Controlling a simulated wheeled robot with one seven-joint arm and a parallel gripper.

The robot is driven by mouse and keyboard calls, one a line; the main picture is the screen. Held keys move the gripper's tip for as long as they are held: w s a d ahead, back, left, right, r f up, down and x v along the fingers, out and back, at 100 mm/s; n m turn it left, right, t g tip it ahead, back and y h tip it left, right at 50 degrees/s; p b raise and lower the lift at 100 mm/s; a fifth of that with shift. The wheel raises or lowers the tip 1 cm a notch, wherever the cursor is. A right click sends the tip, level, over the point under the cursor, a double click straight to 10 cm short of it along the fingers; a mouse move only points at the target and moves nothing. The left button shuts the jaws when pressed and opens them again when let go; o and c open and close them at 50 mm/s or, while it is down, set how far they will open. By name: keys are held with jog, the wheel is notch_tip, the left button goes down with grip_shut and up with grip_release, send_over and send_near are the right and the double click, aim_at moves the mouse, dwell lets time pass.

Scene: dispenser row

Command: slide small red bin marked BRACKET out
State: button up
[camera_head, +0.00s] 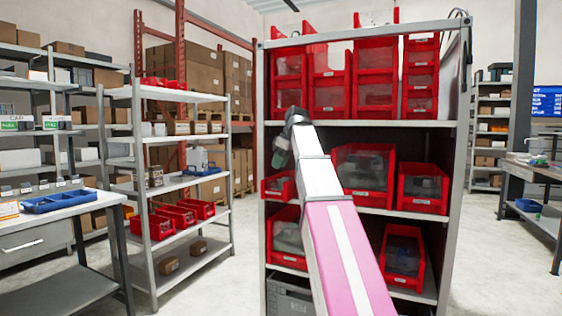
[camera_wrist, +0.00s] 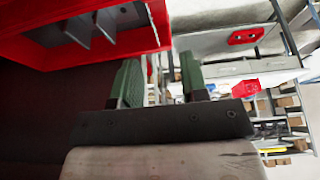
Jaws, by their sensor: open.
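A small red bin (camera_head: 279,187) stands at the left end of the middle shelf in the head view; its label is too small to read. In the wrist view a red bin (camera_wrist: 158,20) with grey metal pieces inside fills the upper left, and no label shows on it. I cannot tell for sure which bin is marked BRACKET. My gripper (camera_head: 280,157) is just above the small red bin in the head view. In the wrist view my gripper (camera_wrist: 160,80) has its two green fingers apart with nothing held between them. The red bin's edge is close beyond the fingertips.
The grey cabinet (camera_head: 360,124) holds several other red bins, among them a large one (camera_head: 364,170) on the same shelf. My arm hides part of the lower shelves. A shelf rack (camera_head: 140,150) stands to the left, with open floor between.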

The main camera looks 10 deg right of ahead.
aim_at(269, 190)
jog(key=x, duration=1)
jog(key=shift+s+d, duration=0.1)
grip_shut()
